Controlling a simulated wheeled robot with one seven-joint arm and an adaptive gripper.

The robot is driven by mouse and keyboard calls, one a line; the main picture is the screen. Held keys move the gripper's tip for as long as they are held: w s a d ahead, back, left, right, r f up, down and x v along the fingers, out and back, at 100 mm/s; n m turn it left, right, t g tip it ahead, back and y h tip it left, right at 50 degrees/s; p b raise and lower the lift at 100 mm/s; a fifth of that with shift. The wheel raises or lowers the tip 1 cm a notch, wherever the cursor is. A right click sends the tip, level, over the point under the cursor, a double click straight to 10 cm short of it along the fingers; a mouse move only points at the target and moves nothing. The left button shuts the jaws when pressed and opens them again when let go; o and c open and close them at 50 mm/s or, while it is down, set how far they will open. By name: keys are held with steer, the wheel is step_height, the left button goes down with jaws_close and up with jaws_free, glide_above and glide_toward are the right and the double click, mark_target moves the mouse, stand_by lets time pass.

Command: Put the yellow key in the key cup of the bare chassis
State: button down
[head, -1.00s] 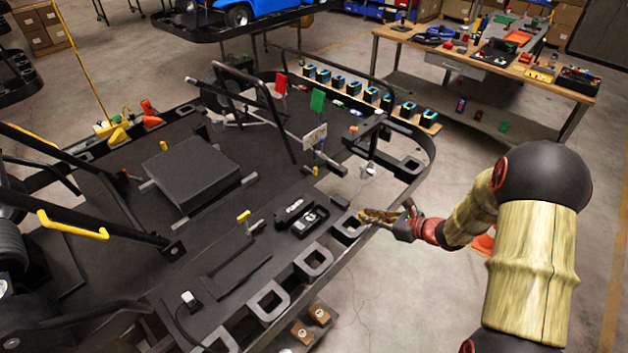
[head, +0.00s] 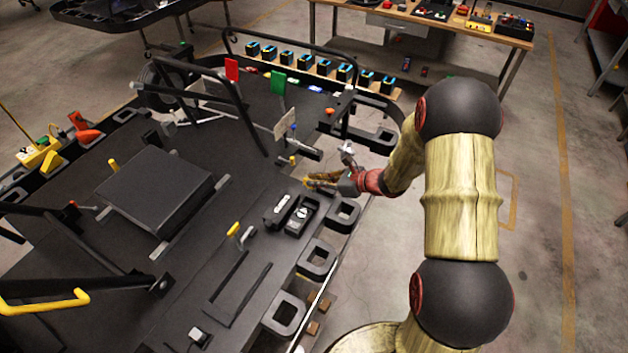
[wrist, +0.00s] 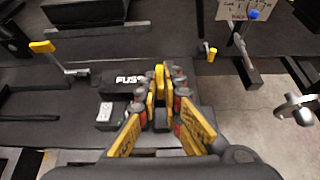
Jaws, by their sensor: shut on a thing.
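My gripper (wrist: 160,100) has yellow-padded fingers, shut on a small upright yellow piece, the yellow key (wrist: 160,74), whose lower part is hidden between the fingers. In the head view, my gripper (head: 308,182) is over the right side of the dark bare chassis (head: 195,268), beyond the black fuse box; the key cannot be told from the fingers there. The black fuse box (wrist: 125,84) lies left of the fingertips in the wrist view. I cannot clearly pick out the key cup.
A yellow-topped lever (head: 233,229) and a small yellow-topped post (head: 292,160) stand on the chassis. Red (head: 232,69) and green (head: 278,83) flags and a white plate (head: 285,124) rise farther back. Black loops (head: 318,259) line the right edge. Open floor lies right.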

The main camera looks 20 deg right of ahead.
steer(key=shift+f+b, duration=3.25)
steer(key=shift+f, duration=0.6)
steer(key=c, duration=1.9)
jaws_free()
steer(key=v, duration=1.2)
steer(key=shift+s, duration=0.1)
